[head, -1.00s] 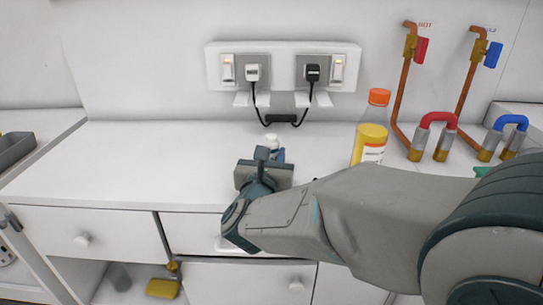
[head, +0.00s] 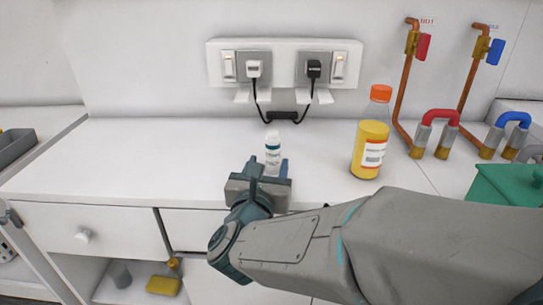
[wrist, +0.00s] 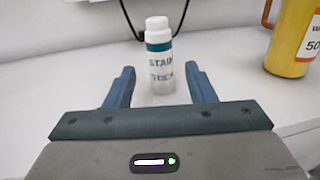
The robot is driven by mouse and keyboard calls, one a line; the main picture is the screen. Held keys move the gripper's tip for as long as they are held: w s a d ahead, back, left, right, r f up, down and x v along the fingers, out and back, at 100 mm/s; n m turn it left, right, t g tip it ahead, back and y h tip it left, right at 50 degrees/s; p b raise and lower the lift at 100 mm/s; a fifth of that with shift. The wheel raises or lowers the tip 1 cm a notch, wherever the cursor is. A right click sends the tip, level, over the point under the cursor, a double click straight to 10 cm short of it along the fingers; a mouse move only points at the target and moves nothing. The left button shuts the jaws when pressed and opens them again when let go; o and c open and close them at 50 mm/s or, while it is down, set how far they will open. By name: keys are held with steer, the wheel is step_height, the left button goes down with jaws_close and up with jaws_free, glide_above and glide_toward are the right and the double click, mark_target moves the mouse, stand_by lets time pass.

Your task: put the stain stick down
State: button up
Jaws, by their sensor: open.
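The stain stick (head: 272,150) is a small white bottle with a teal label and a white cap. It stands upright on the white counter, and its label shows in the wrist view (wrist: 161,60). My gripper (head: 267,168) is open, on the near side of the bottle. In the wrist view, the two blue fingers (wrist: 160,80) are spread to the left and right of the bottle's lower part, with gaps on both sides. The bottle's base is partly hidden in the head view.
A yellow bottle with an orange cap (head: 371,140) stands to the right. A socket panel (head: 285,66) with two plugs and hanging cables is behind. Copper taps and a green box (head: 508,184) are at the right. The counter's left part (head: 130,160) is clear.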

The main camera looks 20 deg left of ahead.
steer(key=s, duration=0.6)
steer(key=shift+d, duration=0.25)
